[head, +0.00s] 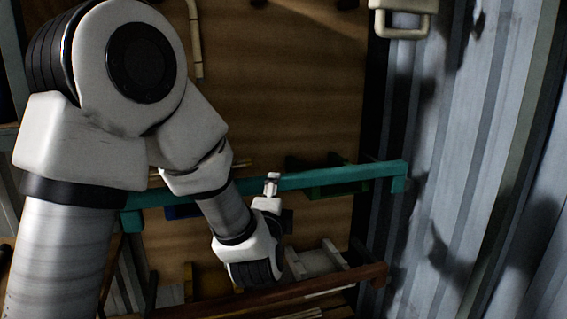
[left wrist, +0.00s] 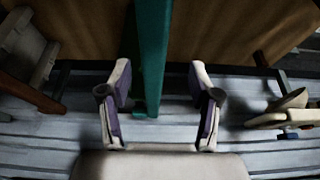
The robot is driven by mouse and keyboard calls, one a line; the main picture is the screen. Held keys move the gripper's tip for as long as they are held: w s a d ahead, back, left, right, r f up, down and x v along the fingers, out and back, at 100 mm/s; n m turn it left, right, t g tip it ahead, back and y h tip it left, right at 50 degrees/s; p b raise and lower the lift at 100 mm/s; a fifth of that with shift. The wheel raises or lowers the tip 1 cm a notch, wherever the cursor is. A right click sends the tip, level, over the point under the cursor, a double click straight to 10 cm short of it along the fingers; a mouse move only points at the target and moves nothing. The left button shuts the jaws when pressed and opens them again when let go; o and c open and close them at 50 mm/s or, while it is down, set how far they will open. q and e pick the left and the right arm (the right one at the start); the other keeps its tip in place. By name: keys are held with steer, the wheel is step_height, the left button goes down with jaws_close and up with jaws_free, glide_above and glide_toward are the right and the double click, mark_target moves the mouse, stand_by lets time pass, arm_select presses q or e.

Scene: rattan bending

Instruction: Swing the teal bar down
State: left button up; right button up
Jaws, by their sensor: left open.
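The teal bar (head: 345,174) runs across the head view, rising slightly from left to right, with a short downturned end at the right. Part of it is hidden behind my left arm. My left gripper (head: 272,184) is at the middle of the bar. In the left wrist view the teal bar (left wrist: 153,45) comes down from the top edge, between the two spread fingers of the gripper (left wrist: 161,72). Gaps show on both sides, so the gripper is open around the bar. My right gripper is not in view.
A brown wooden rail (head: 340,284) crosses below the bar. Pale slatted pieces (head: 318,262) lie behind it. A green piece (head: 330,190) sits just under the bar. A corrugated metal wall (head: 470,170) closes off the right side. A wooden panel (head: 290,100) fills the background.

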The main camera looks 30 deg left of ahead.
mark_target(280, 186)
arm_select(q)
steer(key=x, duration=0.2)
steer(key=p+x, duration=0.1)
steer(key=x, duration=0.2)
steer(key=p+x, duration=0.1)
steer(key=x, duration=0.1)
steer(key=shift+w+d+f, duration=0.25)
steer(key=shift+w+f, duration=0.15)
steer(key=shift+w+a+p, duration=0.2)
steer(key=shift+a+p, duration=0.05)
steer(key=shift+p, duration=0.1)
steer(key=shift+a, duration=0.15)
steer(key=shift+s, duration=0.1)
jaws_close()
